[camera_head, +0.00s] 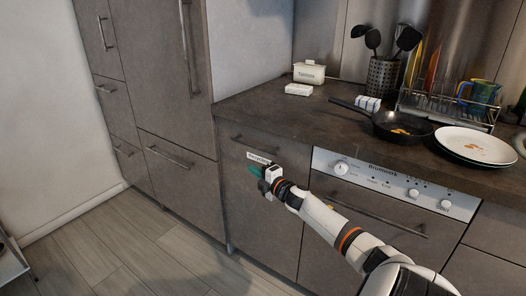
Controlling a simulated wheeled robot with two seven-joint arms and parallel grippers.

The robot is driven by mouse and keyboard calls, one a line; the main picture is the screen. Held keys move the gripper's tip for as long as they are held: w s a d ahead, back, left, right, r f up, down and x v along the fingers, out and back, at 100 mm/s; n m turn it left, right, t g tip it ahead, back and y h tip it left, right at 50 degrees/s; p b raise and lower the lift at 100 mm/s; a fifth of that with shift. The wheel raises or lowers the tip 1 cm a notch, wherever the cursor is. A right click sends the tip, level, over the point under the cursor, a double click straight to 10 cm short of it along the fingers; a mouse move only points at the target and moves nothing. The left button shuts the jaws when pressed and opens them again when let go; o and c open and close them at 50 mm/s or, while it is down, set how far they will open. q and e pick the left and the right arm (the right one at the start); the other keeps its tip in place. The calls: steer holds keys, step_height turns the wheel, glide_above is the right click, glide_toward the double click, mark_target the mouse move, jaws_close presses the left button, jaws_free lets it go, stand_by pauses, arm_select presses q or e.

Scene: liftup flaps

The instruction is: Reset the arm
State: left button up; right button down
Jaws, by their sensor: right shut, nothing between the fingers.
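My right arm reaches in from the lower right, white with orange and dark bands. My right gripper (259,171) is at its far end, small in the picture, with a green tip showing. It is shut with nothing visible in it. It is in front of the cabinet door (262,205) below the counter, close to a small white label (258,158). I cannot tell whether it touches the door. My left gripper is not in view.
The dark counter (262,103) holds a frying pan (401,125), plates (474,146), a dish rack (455,105) and a utensil holder (383,76). A dishwasher (376,205) stands right of the cabinet.

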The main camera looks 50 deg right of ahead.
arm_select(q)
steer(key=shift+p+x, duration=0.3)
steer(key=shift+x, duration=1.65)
arm_select(e)
steer(key=shift+s+a, duration=0.2)
steer(key=shift+s, duration=0.75)
steer(key=shift+s+a, duration=0.2)
steer(key=shift+s, duration=0.75)
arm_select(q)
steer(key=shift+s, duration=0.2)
